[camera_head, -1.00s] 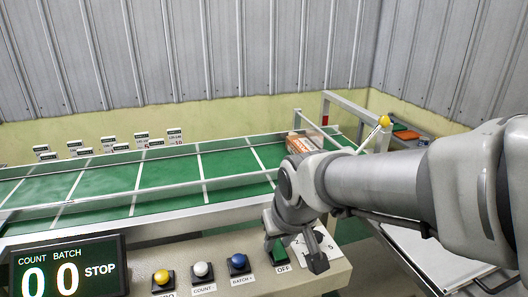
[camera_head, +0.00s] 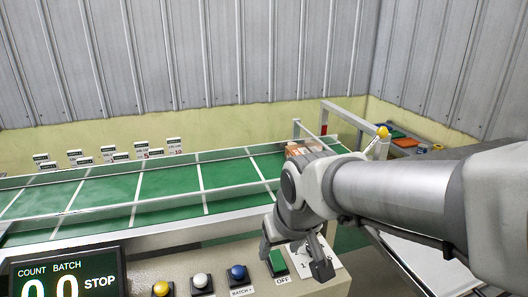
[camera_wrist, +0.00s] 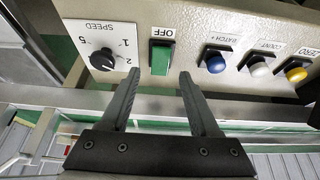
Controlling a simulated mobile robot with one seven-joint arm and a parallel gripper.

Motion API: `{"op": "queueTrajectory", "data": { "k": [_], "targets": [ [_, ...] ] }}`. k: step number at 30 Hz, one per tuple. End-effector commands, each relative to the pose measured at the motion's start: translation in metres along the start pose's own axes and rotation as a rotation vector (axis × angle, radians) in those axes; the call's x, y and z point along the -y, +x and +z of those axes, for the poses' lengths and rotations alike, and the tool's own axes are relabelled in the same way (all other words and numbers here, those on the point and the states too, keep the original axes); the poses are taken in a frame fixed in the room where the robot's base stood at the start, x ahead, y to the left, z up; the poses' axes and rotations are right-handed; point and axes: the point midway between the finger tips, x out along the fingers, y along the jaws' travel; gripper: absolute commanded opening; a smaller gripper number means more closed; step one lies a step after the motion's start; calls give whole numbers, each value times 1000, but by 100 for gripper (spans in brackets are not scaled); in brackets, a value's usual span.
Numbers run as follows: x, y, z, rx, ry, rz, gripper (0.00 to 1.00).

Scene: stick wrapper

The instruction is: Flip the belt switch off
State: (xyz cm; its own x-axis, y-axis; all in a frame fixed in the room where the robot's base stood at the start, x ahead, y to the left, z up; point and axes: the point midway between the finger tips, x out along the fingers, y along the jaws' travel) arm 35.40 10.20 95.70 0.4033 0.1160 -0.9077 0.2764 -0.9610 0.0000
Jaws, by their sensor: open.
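The belt switch is a green rocker (camera_head: 277,262) in a dark frame with an "OFF" label, on the beige control panel at the front of the conveyor. In the wrist view the green switch (camera_wrist: 160,58) lies just beyond the fingertips, centred between them. My gripper (camera_head: 293,262) is open and empty, its fingers on either side of the switch in the head view. The wrist view shows both gripper fingers (camera_wrist: 160,75) apart. Whether a fingertip touches the panel cannot be told. The display (camera_head: 66,279) reads "STOP".
A black speed knob (camera_wrist: 102,60) sits beside the switch. On its other side are a blue button (camera_head: 237,272), a white button (camera_head: 201,281) and a yellow button (camera_head: 162,289). The green belt (camera_head: 170,185) runs behind, with a box (camera_head: 303,148) near its right end.

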Motion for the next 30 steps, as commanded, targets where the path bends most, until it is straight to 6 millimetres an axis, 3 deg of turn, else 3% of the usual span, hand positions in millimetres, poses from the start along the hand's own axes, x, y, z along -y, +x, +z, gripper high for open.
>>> {"op": "queueTrajectory", "data": {
  "k": [1, 6, 15, 21, 30],
  "targets": [
    [0, -16, -3, -5, 0, 0, 62],
    [0, -60, -4, -8, 0, 0, 62],
    [0, -124, -2, -5, 0, 0, 62],
    [0, -144, -1, -2, 0, 0, 62],
    [0, -148, 0, -1, 0, 0, 62]
  ]
}}
